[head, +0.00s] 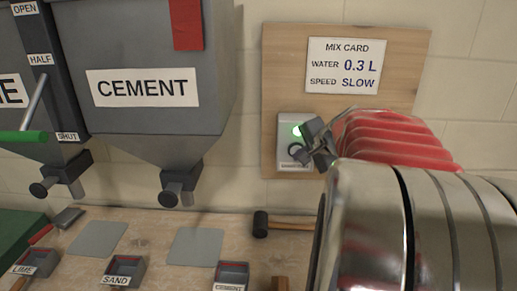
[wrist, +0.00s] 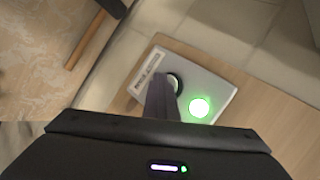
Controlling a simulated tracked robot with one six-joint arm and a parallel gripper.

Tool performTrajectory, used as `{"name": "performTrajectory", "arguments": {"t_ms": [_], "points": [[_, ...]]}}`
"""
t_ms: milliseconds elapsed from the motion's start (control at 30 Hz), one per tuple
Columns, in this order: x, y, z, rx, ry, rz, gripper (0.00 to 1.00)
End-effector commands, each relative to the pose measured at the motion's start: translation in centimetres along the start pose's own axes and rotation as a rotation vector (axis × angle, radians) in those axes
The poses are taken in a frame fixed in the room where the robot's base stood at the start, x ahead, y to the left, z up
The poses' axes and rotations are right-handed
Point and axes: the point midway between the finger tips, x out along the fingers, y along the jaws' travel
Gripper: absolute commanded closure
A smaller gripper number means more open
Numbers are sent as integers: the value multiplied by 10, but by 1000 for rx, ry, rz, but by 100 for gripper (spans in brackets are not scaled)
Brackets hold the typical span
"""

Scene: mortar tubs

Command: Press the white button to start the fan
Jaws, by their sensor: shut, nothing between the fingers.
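A pale switch box (head: 288,124) is fixed to the wooden board under the mix card. It also shows in the wrist view (wrist: 215,84). The white button (wrist: 174,80) sits in a dark ring on the box, partly hidden by my fingers; the ring also shows in the head view. A round green lamp (wrist: 200,107) beside it is lit, also in the head view (head: 296,131). My gripper (head: 303,152) is shut and empty, with its fingertips (wrist: 162,82) at the button. I cannot tell whether they touch or press it. No fan is in view.
The mix card (head: 343,66) reads water 0.3 L, speed slow. Grey hoppers, one marked CEMENT (head: 147,126), hang at the left. Below, the bench (head: 140,230) holds a mallet (head: 260,224), a trowel (head: 68,217) and labelled scoops (head: 125,266).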

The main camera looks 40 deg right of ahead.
Motion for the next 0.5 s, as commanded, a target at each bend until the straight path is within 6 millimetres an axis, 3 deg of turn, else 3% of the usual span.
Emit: {"name": "performTrajectory", "arguments": {"t_ms": [500], "points": [[-3,1,1,0,3,-2,100]]}}
